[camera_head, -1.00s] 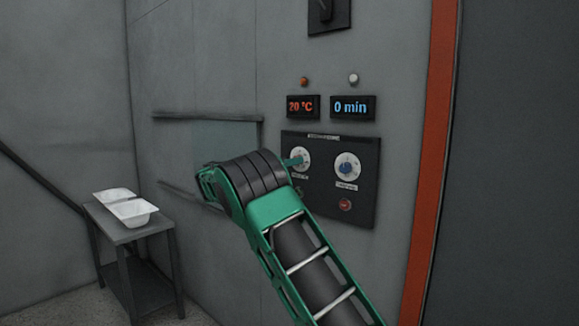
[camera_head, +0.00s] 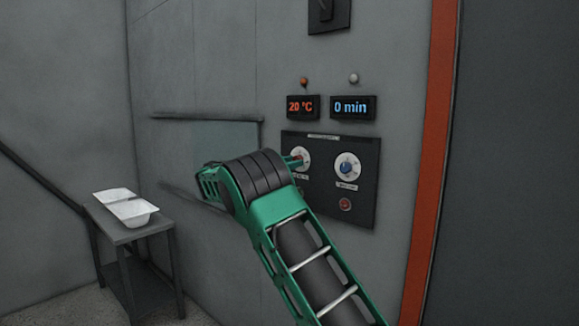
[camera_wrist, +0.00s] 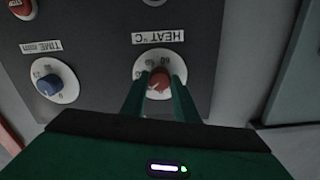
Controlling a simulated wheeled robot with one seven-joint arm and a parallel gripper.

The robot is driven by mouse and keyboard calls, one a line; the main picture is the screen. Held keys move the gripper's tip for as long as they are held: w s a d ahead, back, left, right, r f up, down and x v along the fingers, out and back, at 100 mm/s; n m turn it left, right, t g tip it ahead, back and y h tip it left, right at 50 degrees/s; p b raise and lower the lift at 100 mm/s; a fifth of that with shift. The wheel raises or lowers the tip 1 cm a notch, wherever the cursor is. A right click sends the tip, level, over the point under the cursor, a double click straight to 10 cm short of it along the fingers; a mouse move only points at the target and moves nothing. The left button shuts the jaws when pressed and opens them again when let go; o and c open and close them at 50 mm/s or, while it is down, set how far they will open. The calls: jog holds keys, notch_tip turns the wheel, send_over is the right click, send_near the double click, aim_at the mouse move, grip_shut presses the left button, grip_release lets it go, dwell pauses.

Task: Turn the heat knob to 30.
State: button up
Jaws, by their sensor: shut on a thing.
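The red heat knob (camera_wrist: 159,80) sits on a white dial under the "HEAT °C" label (camera_wrist: 158,37) in the wrist view, which shows the panel upside down. My gripper (camera_wrist: 157,84) has its two green fingers on either side of the knob, shut on it. In the head view the heat dial (camera_head: 302,157) is partly hidden behind my green arm, with a bit of red showing at the fingertip. The temperature display (camera_head: 303,107) reads 20 °C in red.
The blue time knob (camera_head: 346,168) is to the right of the heat dial, with a red button (camera_head: 345,204) below it. The time display (camera_head: 352,107) reads 0 min.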

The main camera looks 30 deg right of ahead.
jog(key=shift+w+a+f, duration=0.15)
jog(key=shift+a+f, duration=0.1)
jog(key=o, duration=1)
jog(key=shift+o, duration=0.3)
jog(key=shift+d+r, duration=0.1)
jog(key=v, duration=1)
jog(key=shift+a, duration=0.35)
